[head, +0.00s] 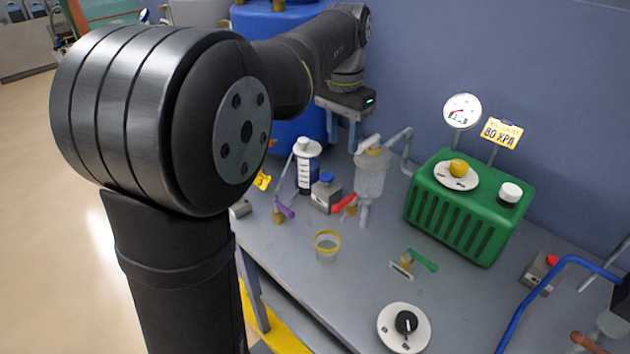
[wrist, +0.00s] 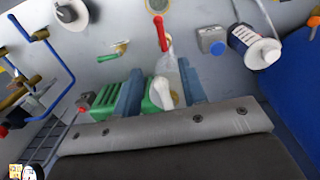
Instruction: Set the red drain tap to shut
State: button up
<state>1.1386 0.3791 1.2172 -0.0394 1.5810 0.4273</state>
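The red drain tap (head: 344,203) has a red lever handle on a small brass-coloured body. It sits low beside a clear vessel with a pale top (head: 370,172) on the grey bench. In the wrist view the red handle (wrist: 160,33) lies above the fingertips in the picture, apart from them. Its open or shut marking cannot be read. My gripper (head: 345,120) is high above the back of the bench, fingers pointing down. In the wrist view my gripper (wrist: 160,88) has its two blue-grey fingers spread with nothing held between them; the clear vessel shows beyond them.
A bottle (head: 307,165), a blue-button box (head: 326,192) and a purple tap (head: 286,212) stand left of the vessel. A yellow-rimmed cup (head: 327,246) is in front. A green-handled tap (head: 423,259), black dial (head: 405,323) and green radiator box (head: 462,215) are to the right.

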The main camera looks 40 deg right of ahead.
aim_at(342, 201)
jog(key=shift+g, duration=0.8)
jog(key=f, duration=1.6)
jog(key=shift+s+d+f, duration=0.1)
jog(key=shift+s+f, duration=0.1)
jog(key=shift+f, duration=0.1)
grip_shut()
